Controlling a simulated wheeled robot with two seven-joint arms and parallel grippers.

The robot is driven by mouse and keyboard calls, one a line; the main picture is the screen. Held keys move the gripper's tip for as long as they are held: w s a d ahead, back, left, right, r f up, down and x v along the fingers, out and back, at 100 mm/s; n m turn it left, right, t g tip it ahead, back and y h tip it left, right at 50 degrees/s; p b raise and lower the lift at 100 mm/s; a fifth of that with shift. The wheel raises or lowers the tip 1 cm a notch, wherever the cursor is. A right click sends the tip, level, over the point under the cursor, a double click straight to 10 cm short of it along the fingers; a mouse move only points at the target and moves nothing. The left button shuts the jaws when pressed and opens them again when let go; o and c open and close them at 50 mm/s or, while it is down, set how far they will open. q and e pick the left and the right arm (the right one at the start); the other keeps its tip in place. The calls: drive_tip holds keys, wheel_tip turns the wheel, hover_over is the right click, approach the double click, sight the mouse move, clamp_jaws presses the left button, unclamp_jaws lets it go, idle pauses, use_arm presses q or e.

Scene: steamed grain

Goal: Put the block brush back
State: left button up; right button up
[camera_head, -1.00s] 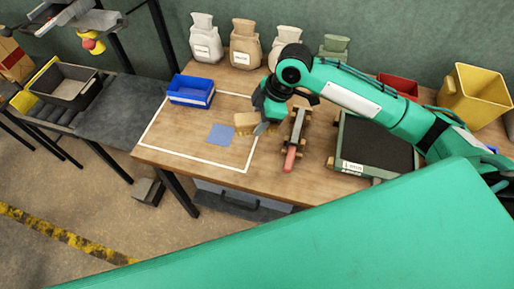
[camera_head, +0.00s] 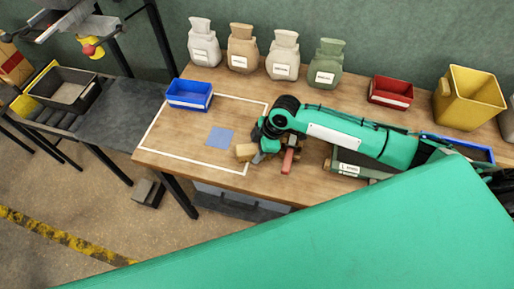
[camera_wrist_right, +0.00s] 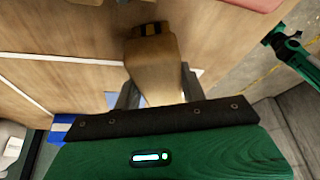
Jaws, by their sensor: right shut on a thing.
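The block brush (camera_head: 246,152), a tan wooden block, is by the right end of the white outline on the table. My right gripper (camera_head: 259,156) is shut on it. In the right wrist view, the tan brush (camera_wrist_right: 152,68) sits between the two grey fingers and has a dark striped end. I cannot tell whether the brush touches the table. A wooden stand with a red-pink handle (camera_head: 287,161) is just right of the gripper, partly hidden by my arm. My left gripper is not in view.
A blue square (camera_head: 220,137) and a blue bin (camera_head: 190,94) are left of the brush. Several labelled sacks (camera_head: 284,56) stand at the back. A red bin (camera_head: 391,92) and a yellow bin (camera_head: 468,97) are at the right. The outlined area is mostly clear.

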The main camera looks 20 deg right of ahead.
drive_tip(key=o, duration=0.9)
drive_tip(key=shift+f, duration=0.1)
drive_tip(key=b+v, duration=0.1)
drive_tip(key=v, duration=1.1)
